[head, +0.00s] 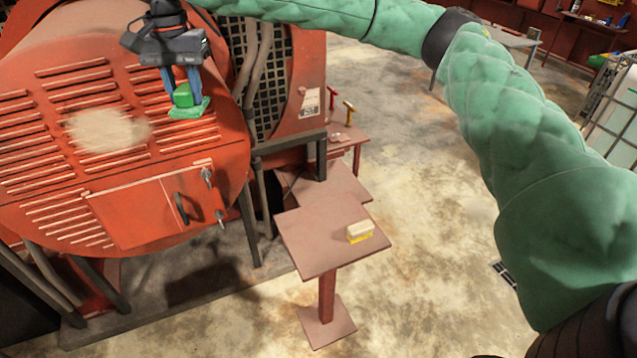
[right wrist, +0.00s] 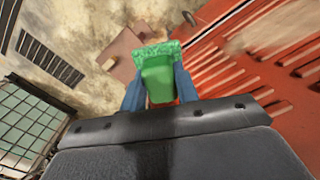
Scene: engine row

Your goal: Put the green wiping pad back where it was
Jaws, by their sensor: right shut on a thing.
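The green wiping pad (head: 188,108) has a green grip block on top and hangs in my right gripper (head: 182,90), in front of the red engine's louvred round face. The gripper is shut on the block, with a blue finger on each side. In the right wrist view the pad (right wrist: 157,75) sits between the fingers (right wrist: 158,92), its flat rough base beyond the block. Whether the pad touches the engine face cannot be told. A small table (head: 300,235) stands below and to the right, with a cream and yellow block (head: 360,231) on it. My left gripper is not in view.
The red engine (head: 120,190) fills the left side, with a pale smudge (head: 105,130) on its louvres and a hatch with a handle below. A second low table (head: 345,138) holds red and yellow-handled tools. The floor (head: 430,250) right of the small table is clear.

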